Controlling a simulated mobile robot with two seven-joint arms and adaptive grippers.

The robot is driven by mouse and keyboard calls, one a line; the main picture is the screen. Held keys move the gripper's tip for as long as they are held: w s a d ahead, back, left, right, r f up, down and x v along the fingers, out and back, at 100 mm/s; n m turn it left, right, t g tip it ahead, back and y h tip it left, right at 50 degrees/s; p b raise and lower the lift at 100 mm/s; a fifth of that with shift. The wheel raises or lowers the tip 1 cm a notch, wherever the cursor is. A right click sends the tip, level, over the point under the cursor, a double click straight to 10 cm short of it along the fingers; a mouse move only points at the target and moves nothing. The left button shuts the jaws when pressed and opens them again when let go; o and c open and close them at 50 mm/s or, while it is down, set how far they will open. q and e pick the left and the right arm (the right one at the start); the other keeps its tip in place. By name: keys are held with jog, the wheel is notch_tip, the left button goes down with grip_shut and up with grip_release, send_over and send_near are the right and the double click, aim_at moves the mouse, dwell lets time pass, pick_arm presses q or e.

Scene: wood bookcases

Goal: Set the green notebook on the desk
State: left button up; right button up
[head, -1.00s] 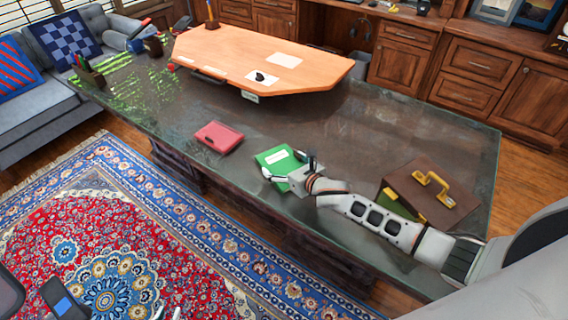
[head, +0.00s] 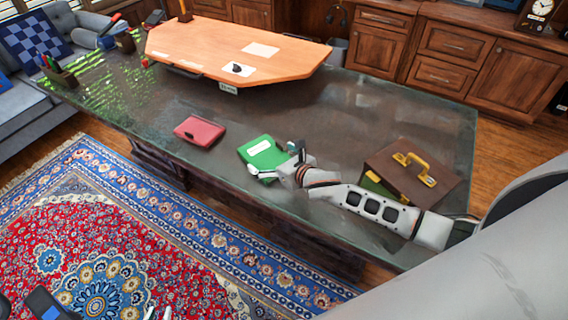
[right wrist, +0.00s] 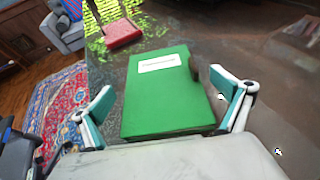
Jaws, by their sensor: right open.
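The green notebook (head: 258,155), with a white label, appears to lie flat on the dark glossy desk (head: 330,125), near its front edge. In the right wrist view the notebook (right wrist: 165,105) fills the middle, between my fingers. My right gripper (head: 274,160) is open at the notebook's near right side, one finger to each side of it. The right finger (right wrist: 228,85) is close to the notebook's right edge; I cannot tell if it touches.
A red notebook (head: 200,131) lies left of the green one. A brown case (head: 408,172) with a yellow handle stands right, beside my right forearm. A wooden board (head: 225,50) with papers covers the back. A pen holder (head: 60,76) stands far left. The desk middle is clear.

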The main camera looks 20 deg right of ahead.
jog(key=v, duration=0.9)
jog(key=shift+w, duration=0.1)
